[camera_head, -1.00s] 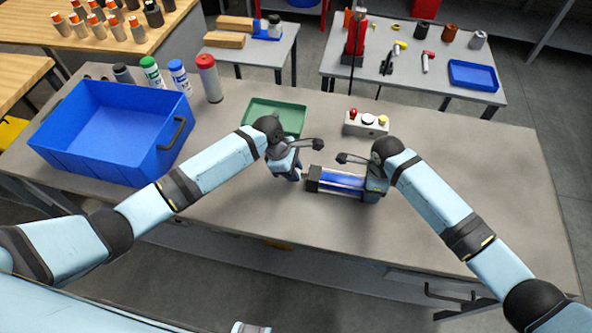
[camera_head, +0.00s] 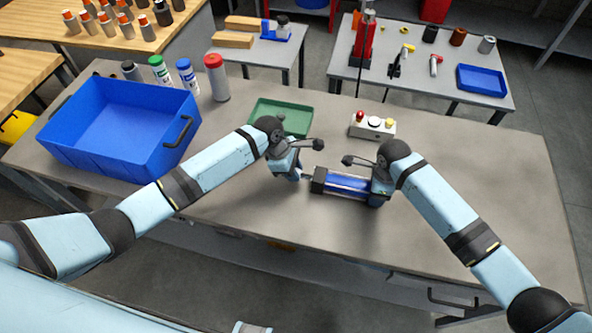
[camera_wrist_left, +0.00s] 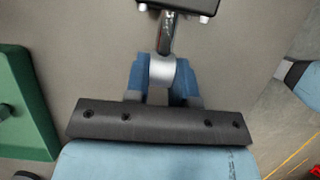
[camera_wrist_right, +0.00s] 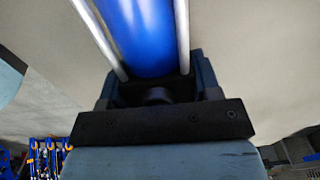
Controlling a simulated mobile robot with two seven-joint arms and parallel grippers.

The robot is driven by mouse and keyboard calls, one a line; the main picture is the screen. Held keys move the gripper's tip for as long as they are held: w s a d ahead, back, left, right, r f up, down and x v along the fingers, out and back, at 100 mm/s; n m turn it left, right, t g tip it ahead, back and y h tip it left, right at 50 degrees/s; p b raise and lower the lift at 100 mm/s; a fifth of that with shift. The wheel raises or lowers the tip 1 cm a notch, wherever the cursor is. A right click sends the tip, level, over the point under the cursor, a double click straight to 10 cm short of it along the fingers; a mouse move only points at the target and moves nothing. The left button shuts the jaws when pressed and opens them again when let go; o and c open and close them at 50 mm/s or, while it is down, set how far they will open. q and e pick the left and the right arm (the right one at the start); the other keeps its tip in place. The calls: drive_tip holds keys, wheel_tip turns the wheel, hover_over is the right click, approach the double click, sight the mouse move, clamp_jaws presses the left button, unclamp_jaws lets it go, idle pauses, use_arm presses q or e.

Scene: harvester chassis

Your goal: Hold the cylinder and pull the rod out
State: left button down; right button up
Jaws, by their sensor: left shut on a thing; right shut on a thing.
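The cylinder (camera_head: 346,184) has a blue barrel, silver side rods and black end caps, and lies roughly level over the grey bench in the head view. My right gripper (camera_head: 378,192) is shut on its right end; the right wrist view shows the blue barrel (camera_wrist_right: 142,35) running away from between the fingers. My left gripper (camera_head: 299,175) is shut on the silver end of the rod. In the left wrist view, the rod end (camera_wrist_left: 162,70) sits between blue fingers, and a short length of rod (camera_wrist_left: 167,35) runs into the black end cap (camera_wrist_left: 185,5).
A green tray (camera_head: 258,118) lies behind my left gripper. A button box (camera_head: 372,127) stands behind the cylinder. A large blue bin (camera_head: 75,150) and several bottles (camera_head: 216,80) stand at the left. The bench right of my right arm is clear.

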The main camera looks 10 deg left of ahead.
use_arm(q)
drive_tip(key=shift+a, duration=2.3)
use_arm(e)
drive_tip(key=shift+d, duration=0.1)
idle(0.7)
use_arm(q)
drive_tip(key=c, duration=0.9)
unclamp_jaws()
drive_tip(key=shift+d, duration=0.1)
drive_tip(key=shift+r, duration=0.1)
drive_tip(key=v, duration=1.1)
drive_tip(key=shift+a+r, duration=0.25)
drive_tip(key=shift+r, duration=0.1)
use_arm(e)
drive_tip(key=o, duration=1.4)
drive_tip(key=shift+c, duration=0.2)
